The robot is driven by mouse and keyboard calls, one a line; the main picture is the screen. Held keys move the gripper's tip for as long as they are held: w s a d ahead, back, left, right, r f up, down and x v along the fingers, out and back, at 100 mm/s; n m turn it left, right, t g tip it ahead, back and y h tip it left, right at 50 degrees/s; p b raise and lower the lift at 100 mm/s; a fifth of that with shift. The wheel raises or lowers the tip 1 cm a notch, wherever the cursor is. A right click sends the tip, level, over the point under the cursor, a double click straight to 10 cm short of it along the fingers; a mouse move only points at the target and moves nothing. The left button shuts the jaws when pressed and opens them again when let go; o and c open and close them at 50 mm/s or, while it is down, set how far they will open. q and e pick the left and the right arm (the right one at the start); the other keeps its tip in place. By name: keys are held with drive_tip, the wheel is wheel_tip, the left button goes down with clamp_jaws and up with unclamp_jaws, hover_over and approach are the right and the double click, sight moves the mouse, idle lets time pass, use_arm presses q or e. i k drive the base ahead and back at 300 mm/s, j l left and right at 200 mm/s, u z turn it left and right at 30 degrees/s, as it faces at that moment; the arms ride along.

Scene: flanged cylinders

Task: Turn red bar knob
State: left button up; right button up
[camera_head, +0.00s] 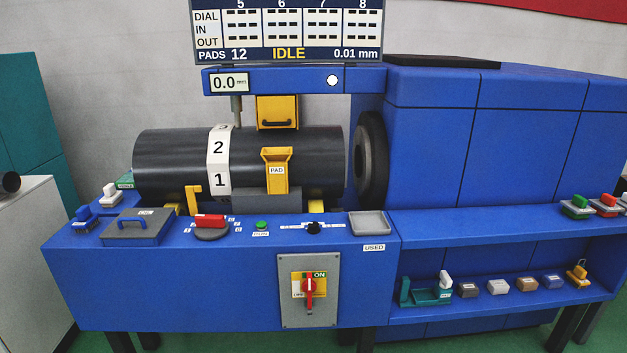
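A red bar knob (210,221) sits on a dark round base on the blue machine's bench top, left of the middle. Its bar lies roughly left to right in the picture. Small white marks stand around it, too small to read surely. A second red handle, a rotary switch (309,287), is on a grey plate on the bench front, with a yellow face marked ON; its bar is upright. Neither of my grippers is in view, and nothing touches either red handle.
A green button (261,225) and a black slider knob (313,228) are right of the bar knob. A lidded grey box (137,228) is left of it. A yellow bracket (193,200) and the black cylinder (290,152) stand behind. A grey tray (370,223) is farther right.

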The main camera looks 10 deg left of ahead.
sight(209, 226)
drive_tip(key=i+j+u, duration=0.15)
drive_tip(key=j, duration=0.3)
drive_tip(key=i+j+u, duration=0.2)
drive_tip(key=j, duration=0.25)
drive_tip(key=i+j+u, duration=0.15)
drive_tip(key=i+j, duration=0.15)
drive_tip(key=i+j+u, duration=0.2)
drive_tip(key=j, duration=0.3)
drive_tip(key=i, duration=0.05)
